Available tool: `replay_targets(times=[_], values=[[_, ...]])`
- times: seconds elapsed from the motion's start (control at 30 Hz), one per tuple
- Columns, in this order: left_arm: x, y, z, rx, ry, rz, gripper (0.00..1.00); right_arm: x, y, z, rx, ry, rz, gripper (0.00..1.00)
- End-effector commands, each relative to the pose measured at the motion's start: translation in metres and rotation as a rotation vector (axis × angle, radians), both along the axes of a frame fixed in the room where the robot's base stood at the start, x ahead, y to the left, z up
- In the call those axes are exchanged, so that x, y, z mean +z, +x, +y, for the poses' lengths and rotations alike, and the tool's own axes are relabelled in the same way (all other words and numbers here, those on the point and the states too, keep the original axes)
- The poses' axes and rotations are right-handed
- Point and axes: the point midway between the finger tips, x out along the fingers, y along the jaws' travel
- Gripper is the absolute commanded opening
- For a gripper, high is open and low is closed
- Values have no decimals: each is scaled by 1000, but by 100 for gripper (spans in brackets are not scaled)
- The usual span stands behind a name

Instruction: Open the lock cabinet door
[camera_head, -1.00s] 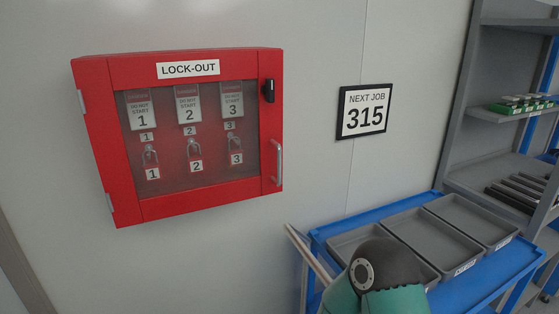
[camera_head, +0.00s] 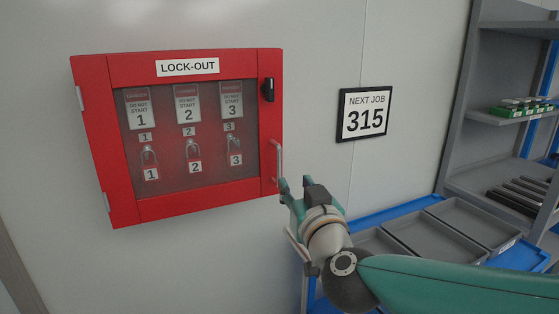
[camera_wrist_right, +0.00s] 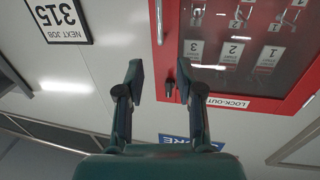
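The red lock cabinet (camera_head: 125,215) hangs on the wall with its windowed door shut; it also shows upside down in the right wrist view (camera_wrist_right: 240,98). Its silver bar handle (camera_head: 278,163) is on the door's right side, and it shows at the top of the right wrist view (camera_wrist_right: 160,22). A black latch (camera_head: 267,91) sits above the handle. My right gripper (camera_head: 296,184) is open and empty, just right of and below the handle, apart from it as far as I can tell. Its two spread fingers show in the right wrist view (camera_wrist_right: 160,76). My left gripper is not in view.
A blue cart (camera_head: 395,208) with grey bins (camera_head: 465,230) stands below, right of the cabinet. A NEXT JOB 315 sign (camera_head: 364,114) hangs on the wall. Grey shelving (camera_head: 470,110) stands at the far right.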

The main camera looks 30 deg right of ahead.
Motion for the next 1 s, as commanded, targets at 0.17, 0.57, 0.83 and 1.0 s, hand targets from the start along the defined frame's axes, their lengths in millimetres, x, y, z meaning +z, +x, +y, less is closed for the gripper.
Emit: replay_targets(times=[0.17, 0.57, 0.83, 1.0], values=[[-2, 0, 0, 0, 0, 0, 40, -3, 36, -10, -3, -1, 4, 37], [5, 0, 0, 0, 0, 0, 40, -1, 115, -30, 0, 0, 3, 37], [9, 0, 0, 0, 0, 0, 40, -1, 140, -36, 1, -1, 1, 37], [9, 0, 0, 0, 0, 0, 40, -1, 142, -36, 2, 0, 2, 37]])
